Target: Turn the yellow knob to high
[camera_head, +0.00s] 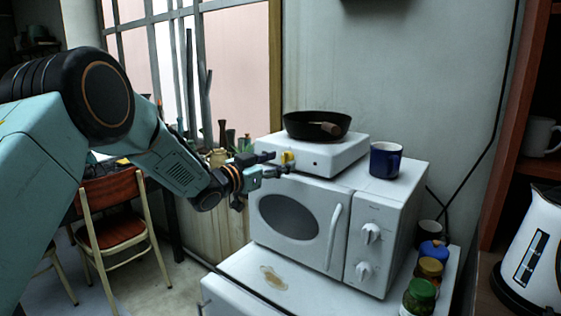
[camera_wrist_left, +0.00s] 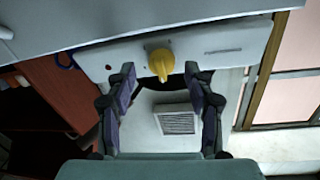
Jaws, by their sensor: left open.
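The yellow knob (camera_head: 288,157) is on the front face of a small white hot plate (camera_head: 325,160), which stands on top of the white microwave (camera_head: 300,220). My left gripper (camera_head: 281,163) is at the knob. In the left wrist view the knob (camera_wrist_left: 160,63) shows between and just beyond the two open fingertips (camera_wrist_left: 161,75). I cannot tell whether either finger touches it. The knob's pointer end points toward the bottom of that view. My right gripper is not in view.
A black pan (camera_head: 317,125) sits on the hot plate. A dark blue mug (camera_head: 385,160) stands right of it on the microwave. Several jars (camera_head: 420,296) stand at lower right, near a white kettle (camera_head: 535,255). A chair (camera_head: 110,220) is at left.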

